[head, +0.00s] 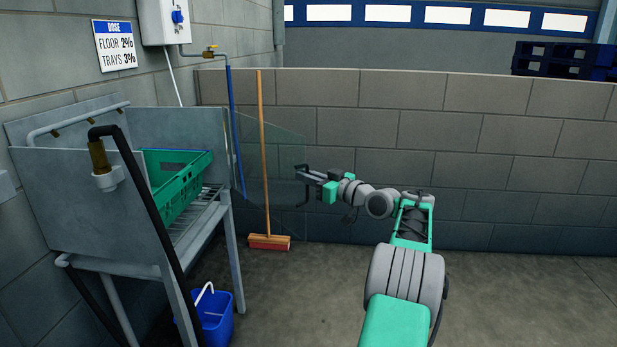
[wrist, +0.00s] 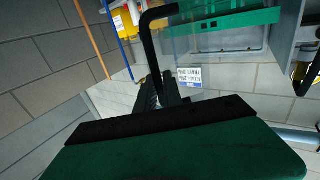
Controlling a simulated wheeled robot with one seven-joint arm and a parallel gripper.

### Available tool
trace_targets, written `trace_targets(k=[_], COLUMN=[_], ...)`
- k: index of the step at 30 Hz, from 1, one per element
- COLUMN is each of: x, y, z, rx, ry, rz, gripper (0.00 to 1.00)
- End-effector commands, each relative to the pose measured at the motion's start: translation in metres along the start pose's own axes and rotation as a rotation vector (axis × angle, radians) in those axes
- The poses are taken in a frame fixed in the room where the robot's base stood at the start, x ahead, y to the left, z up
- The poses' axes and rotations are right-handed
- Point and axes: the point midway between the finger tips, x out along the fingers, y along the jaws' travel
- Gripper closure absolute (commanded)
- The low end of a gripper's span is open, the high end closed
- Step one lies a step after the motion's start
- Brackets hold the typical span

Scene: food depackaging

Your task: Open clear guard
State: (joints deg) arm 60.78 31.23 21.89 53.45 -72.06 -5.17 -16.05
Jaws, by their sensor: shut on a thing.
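The clear guard (head: 283,150) is a see-through panel at the right side of the metal wash station. In the head view it stands out from the station's right side, with a gap to the green crate. A dark bar handle (wrist: 148,40) is at the guard's free edge. My gripper (head: 304,174) is at that edge, reaching in from the right, shut on the handle. The wrist view shows my gripper's dark fingers (wrist: 154,92) at the handle's lower end. The exact finger contact is partly hidden.
The wash station (head: 85,215) holds a green crate (head: 168,200). A broom (head: 263,150) leans on the wall behind the guard. A blue bucket (head: 215,318) stands on the floor by the station. A black hose (head: 150,205) hangs at its front. Floor to the right is clear.

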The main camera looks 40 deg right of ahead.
Motion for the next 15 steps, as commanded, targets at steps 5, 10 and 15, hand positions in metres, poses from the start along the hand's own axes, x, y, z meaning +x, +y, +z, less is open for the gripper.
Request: trace_targets(k=[5, 10, 15], x=[0.001, -0.003, -0.011], y=[0.000, 0.003, 0.005], z=[-0.002, -0.001, -0.002], rx=[-0.001, -0.001, -0.001], ry=[0.003, 0.002, 0.001], rz=[0.000, 0.006, 0.010], gripper=[0.81, 0.80, 0.80])
